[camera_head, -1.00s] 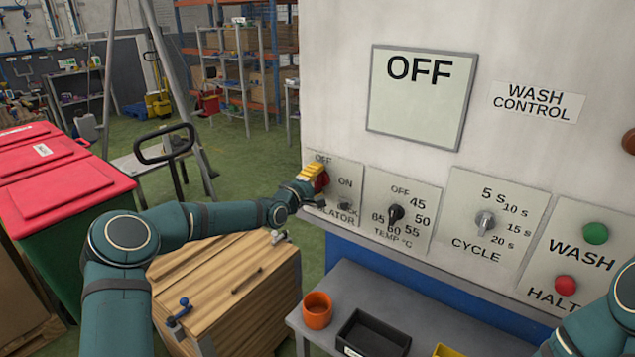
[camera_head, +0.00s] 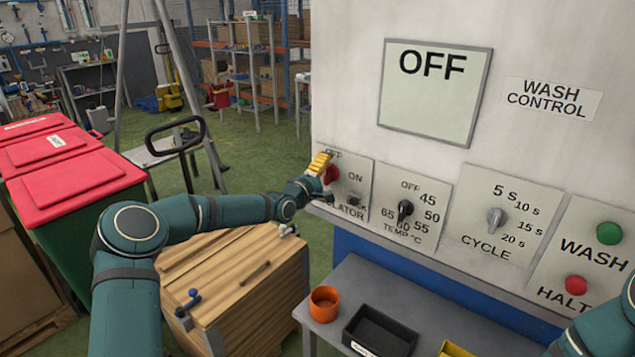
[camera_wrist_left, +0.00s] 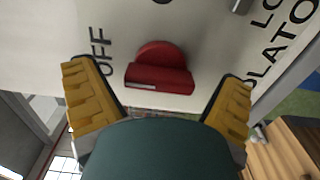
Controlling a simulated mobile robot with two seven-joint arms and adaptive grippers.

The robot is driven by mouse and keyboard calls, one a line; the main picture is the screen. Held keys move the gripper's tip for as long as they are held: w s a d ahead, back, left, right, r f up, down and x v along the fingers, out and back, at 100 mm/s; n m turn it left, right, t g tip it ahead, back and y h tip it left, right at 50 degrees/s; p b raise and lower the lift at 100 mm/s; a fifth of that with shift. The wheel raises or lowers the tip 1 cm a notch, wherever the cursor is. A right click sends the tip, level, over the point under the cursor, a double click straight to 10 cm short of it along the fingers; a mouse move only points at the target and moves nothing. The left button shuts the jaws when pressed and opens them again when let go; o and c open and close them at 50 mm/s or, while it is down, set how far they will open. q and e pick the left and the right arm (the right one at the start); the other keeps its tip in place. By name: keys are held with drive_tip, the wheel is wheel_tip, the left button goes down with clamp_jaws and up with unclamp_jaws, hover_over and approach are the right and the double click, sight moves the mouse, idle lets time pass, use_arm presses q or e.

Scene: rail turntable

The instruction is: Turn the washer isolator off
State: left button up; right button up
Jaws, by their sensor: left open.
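The washer isolator's red knob (camera_head: 331,174) sits on a small panel (camera_head: 356,176) at the left end of the wash control cabinet, marked OFF, ON and LOCK. My left gripper (camera_head: 320,164) is at the knob, partly covering it and the OFF lettering. In the left wrist view its yellow fingers (camera_wrist_left: 160,100) are spread, one on each side of the red knob (camera_wrist_left: 160,72), with visible gaps. A pale mark shows on the knob bar's left side, the side nearer the OFF lettering. The display (camera_head: 434,92) reads OFF. My right gripper is out of view.
The temperature knob (camera_head: 405,210), cycle knob (camera_head: 495,220), green WASH button (camera_head: 609,233) and red HALT button (camera_head: 576,285) lie to the right. Below are a grey bench (camera_head: 345,283) with an orange cup (camera_head: 324,303) and black tray (camera_head: 380,332), and a wooden crate (camera_head: 240,275).

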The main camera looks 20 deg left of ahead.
use_arm(q)
drive_tip(key=v, duration=1.1)
drive_tip(key=shift+s, duration=0.35)
drive_tip(key=shift+a, duration=0.1)
drive_tip(key=s+d+f+m+g, duration=0.35)
drive_tip(key=s+d+f, duration=0.25)
drive_tip(key=d+f, duration=0.3)
drive_tip(key=s+d+f+m+g, duration=0.35)
drive_tip(key=s+d+f, duration=0.3)
drive_tip(key=f, duration=0.45)
drive_tip(key=s+f+m+g+y, duration=0.1)
drive_tip(key=s+f+g, duration=0.3)
drive_tip(key=s, duration=0.6)
drive_tip(key=s+d+f+m+g+y, duration=0.1)
drive_tip(key=s+f+m+g, duration=0.3)
drive_tip(key=s+f, duration=0.3)
drive_tip(key=s, duration=0.4)
drive_tip(key=shift+f, duration=0.3)
drive_tip(key=shift+d, duration=0.15)
